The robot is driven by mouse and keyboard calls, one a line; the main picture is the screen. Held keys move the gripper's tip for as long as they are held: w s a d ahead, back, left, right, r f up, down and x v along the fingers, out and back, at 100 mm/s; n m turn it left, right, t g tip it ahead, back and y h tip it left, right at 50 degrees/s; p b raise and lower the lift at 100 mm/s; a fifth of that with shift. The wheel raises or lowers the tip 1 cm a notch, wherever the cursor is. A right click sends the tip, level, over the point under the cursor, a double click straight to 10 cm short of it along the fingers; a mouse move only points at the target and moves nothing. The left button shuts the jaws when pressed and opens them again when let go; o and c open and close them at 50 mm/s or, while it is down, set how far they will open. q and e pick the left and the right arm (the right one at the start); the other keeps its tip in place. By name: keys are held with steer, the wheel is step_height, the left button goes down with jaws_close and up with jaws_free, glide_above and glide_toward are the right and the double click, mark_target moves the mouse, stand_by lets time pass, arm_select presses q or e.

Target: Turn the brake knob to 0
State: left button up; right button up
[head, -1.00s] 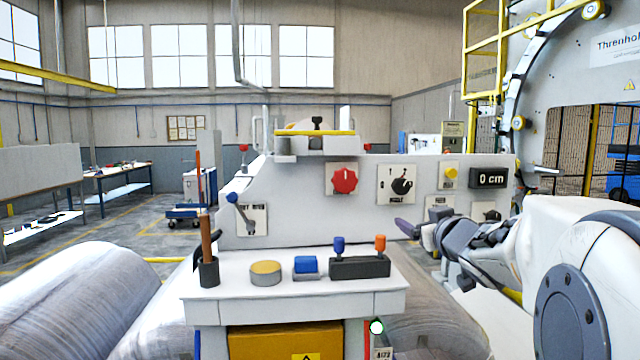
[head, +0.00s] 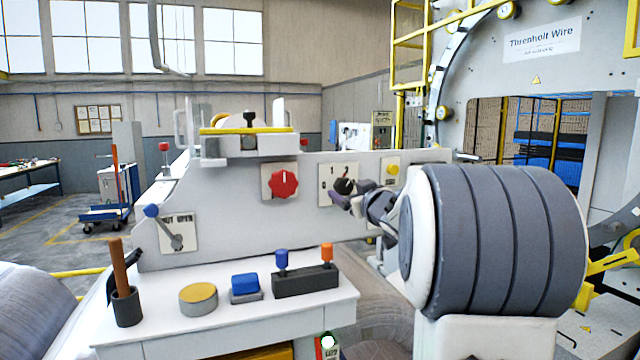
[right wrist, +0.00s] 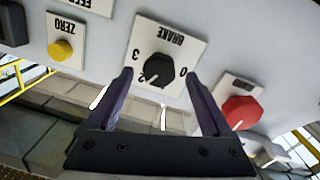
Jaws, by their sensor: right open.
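The brake knob (right wrist: 158,67) is black and round, on a white plate marked BRAKE, which appears upside down in the right wrist view. Its white pointer line points down and left, near the 2, with the 0 on the right side. In the head view the brake plate (head: 326,190) is on the grey machine panel, and the gripper partly covers the knob. My right gripper (right wrist: 160,76) is open, its dark fingers apart on either side of the knob. Whether they touch it I cannot tell. My left gripper is not in view.
A red knob (right wrist: 241,112) is close to one finger in the right wrist view. A yellow ZERO button (right wrist: 61,50) is on the other side. A lever (head: 170,230) is further left on the panel. A white shelf (head: 230,318) with several small items stands in front.

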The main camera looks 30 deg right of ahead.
mark_target(346, 188)
steer(key=shift+p+x, duration=0.35)
steer(key=shift+x, duration=1.25)
steer(key=shift+c, duration=0.3)
jaws_close()
